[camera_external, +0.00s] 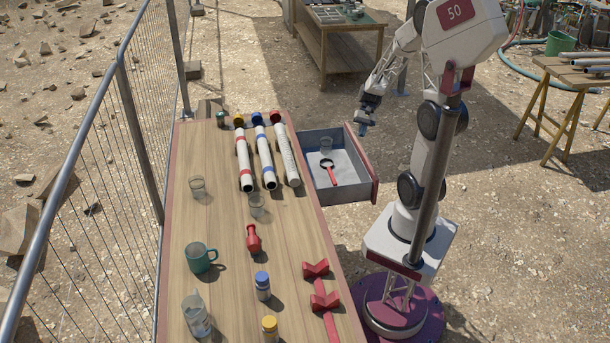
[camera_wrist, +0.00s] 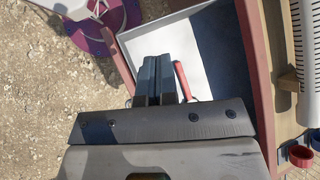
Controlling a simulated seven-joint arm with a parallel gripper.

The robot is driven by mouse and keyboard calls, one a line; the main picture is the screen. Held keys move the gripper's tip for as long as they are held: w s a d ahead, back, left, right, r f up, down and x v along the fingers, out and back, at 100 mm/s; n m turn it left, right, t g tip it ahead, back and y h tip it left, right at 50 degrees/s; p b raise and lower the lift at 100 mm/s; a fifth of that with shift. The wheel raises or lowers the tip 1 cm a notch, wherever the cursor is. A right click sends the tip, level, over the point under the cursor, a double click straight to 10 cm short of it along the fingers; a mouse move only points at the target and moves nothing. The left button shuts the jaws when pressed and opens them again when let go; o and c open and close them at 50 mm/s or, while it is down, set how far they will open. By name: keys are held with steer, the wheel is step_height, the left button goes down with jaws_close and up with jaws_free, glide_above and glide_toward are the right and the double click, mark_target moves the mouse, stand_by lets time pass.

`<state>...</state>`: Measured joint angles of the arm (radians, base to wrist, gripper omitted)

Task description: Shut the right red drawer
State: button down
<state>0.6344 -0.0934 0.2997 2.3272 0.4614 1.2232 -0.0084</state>
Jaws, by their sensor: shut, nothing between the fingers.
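The drawer (camera_external: 349,184) stands pulled out from the right side of the wooden table. Its red front (camera_external: 364,163) faces right, towards my arm's base; the red front also shows at the left of the wrist view (camera_wrist: 121,64). My gripper (camera_external: 363,130) is shut and empty, near the far end of the red front. In the wrist view my gripper (camera_wrist: 158,60) overlaps the drawer's interior and partly hides the magnifying glass's handle (camera_wrist: 182,80). Contact with the drawer cannot be told.
The table (camera_external: 215,225) holds several white tubes (camera_external: 265,160), a teal mug (camera_external: 200,257), a red object (camera_external: 253,238), glasses, small bottles and a red stand (camera_external: 325,300). A metal fence (camera_external: 120,150) runs along the left. Open gravel lies beyond the drawer.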

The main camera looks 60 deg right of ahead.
steer(key=s+d+f+m+t+y, duration=0.1)
steer(key=s+d+f+m+t, duration=0.3)
steer(key=f, duration=0.4)
steer(key=s+d+f+m+t+y, duration=0.2)
steer(key=s+d+f+m+t, duration=0.2)
steer(key=d+f+m, duration=0.3)
steer(key=s+d+f+m+t+y, duration=0.2)
steer(key=s+d+f+m+t, duration=0.2)
steer(key=d+f, duration=0.5)
step_height(320, 180, down, 2)
steer(key=m+t, duration=0.1)
steer(key=t, duration=0.1)
steer(key=shift+s+d+t, duration=0.15)
steer(key=shift+s+t, duration=0.15)
steer(key=shift+s, duration=0.05)
steer(key=shift+w, duration=0.1)
steer(key=x, duration=1.4)
steer(key=x, duration=3.1)
steer(key=shift+w+f, duration=0.1)
steer(key=shift+f, duration=0.1)
steer(key=shift+x, duration=0.95)
